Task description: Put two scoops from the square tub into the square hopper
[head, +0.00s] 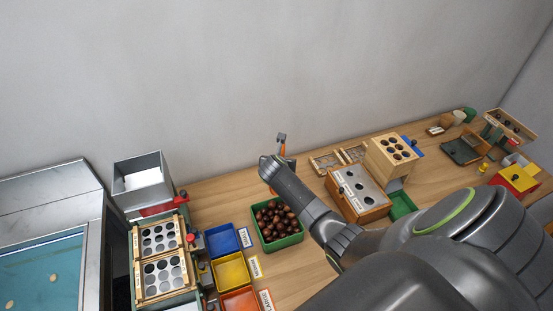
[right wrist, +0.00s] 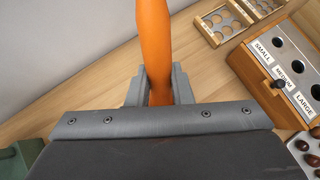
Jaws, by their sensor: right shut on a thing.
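The square tub (head: 254,232) is green and full of brown chestnuts (head: 275,215), left of my right forearm in the head view. The square hopper (head: 147,195) is a grey metal box with an open top at the left, near the wall. My right gripper (head: 281,158) is beyond the tub, near the wall, shut on an orange handle (right wrist: 153,40), which also shows as a small orange piece in the head view (head: 283,150). It looks like the scoop's handle; I cannot make out a bowl. My left gripper is out of view.
Blue (head: 223,240), yellow (head: 231,272) and orange trays stand left of the tub beside a wooden rack with round holes (head: 160,255). A wooden sorting box labelled small, medium, large (right wrist: 285,70) stands to the right. Bare tabletop lies behind the tub.

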